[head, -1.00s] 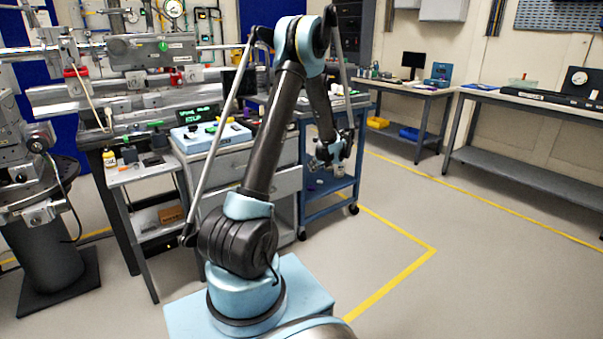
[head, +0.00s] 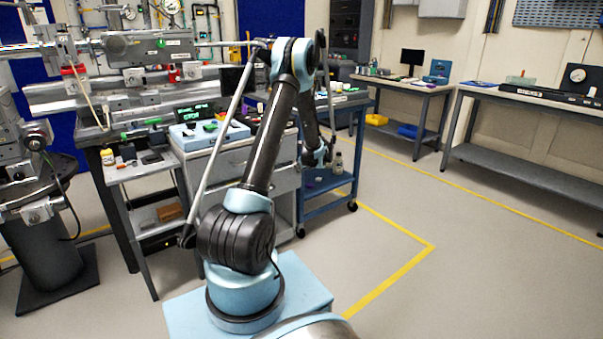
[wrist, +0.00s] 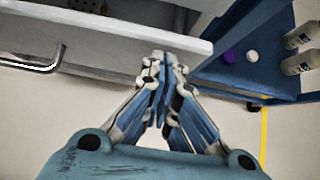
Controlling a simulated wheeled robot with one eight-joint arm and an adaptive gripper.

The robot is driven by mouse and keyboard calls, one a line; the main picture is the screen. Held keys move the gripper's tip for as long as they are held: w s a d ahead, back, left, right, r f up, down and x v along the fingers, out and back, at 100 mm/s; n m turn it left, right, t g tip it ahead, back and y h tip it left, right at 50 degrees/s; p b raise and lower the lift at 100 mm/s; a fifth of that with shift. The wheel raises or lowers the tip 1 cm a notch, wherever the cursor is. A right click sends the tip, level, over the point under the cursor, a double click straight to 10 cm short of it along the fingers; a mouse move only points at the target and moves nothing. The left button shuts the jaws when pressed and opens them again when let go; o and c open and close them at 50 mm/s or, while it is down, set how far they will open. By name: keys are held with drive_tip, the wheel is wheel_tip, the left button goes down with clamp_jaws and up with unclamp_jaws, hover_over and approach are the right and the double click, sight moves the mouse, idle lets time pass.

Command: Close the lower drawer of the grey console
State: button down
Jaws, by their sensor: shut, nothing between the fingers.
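The grey console (head: 212,160) stands behind my arm in the head view, and my arm covers much of its drawer fronts. In the wrist view a pale drawer front (wrist: 95,22) crosses the top, with a strip of the drawer's inside showing behind its edge, so it stands at least partly open. A metal bar handle (wrist: 32,66) sticks out at its left. I cannot tell from this view which drawer it is. My gripper (wrist: 163,62) is shut and empty, its tips close to the drawer front near its right end. Contact is unclear. The head view hides the fingers.
A blue cart (head: 333,190) stands right of the console; its lower shelf (wrist: 235,75) holds white bottles (wrist: 298,50) and a purple cap (wrist: 229,57), close to my gripper's right. A small side table (head: 135,172) stands to the left. The floor at the right is open.

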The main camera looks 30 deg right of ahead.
drive_tip(key=shift+w, duration=0.25)
drive_tip(key=shift+w+a+r, duration=0.1)
drive_tip(key=shift+w, duration=1.1)
drive_tip(key=shift+w+a, duration=0.1)
drive_tip(key=shift+w, duration=1.05)
